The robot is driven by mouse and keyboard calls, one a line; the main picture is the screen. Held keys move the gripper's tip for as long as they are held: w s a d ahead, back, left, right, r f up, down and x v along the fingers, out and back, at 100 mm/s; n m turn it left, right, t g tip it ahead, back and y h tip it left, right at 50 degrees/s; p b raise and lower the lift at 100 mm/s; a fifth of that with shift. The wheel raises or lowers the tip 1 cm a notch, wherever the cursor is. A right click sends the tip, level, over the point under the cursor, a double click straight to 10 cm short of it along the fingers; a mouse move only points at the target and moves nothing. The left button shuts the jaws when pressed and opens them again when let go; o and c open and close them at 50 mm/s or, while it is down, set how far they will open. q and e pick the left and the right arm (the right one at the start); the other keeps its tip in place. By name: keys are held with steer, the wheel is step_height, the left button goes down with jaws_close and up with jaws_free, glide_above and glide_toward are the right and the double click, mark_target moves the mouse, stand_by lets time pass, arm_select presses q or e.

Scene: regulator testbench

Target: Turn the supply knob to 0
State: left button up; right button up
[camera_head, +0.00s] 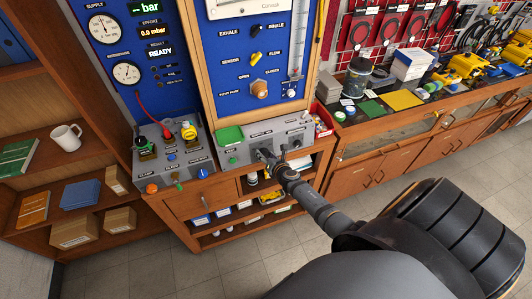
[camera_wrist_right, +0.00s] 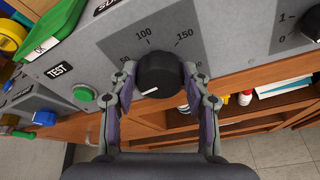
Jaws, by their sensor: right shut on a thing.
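The supply knob (camera_wrist_right: 157,70) is a round black dial on the grey sloped panel (camera_wrist_right: 235,45). Its printed scale shows 50 on the left, 100 above and 150 on the right. A white mark on the knob's face points to the lower left; no 0 label is visible. My right gripper (camera_wrist_right: 159,80) is shut on the knob, one finger on each side. In the head view my right gripper (camera_head: 270,159) reaches the front of the bench panel and mostly hides the knob. My left gripper is in neither view.
A green TEST button (camera_wrist_right: 83,94) sits left of the knob. A second black knob (camera_wrist_right: 312,25) is at the right. A green tray (camera_head: 230,135) lies on the panel top. Drawers and shelves are below; floor in front is clear.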

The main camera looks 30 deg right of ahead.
steer(key=shift+a+n+h+p, duration=0.1)
steer(key=shift+n+h+p, duration=0.5)
steer(key=shift+n, duration=1.2)
steer(key=o, duration=1.2)
steer(key=shift+c, duration=0.2)
steer(key=shift+s, duration=0.1)
steer(key=v, duration=1.1)
steer(key=shift+s+r, duration=0.25)
steer(key=shift+r, duration=0.1)
steer(key=shift+a+f, duration=0.1)
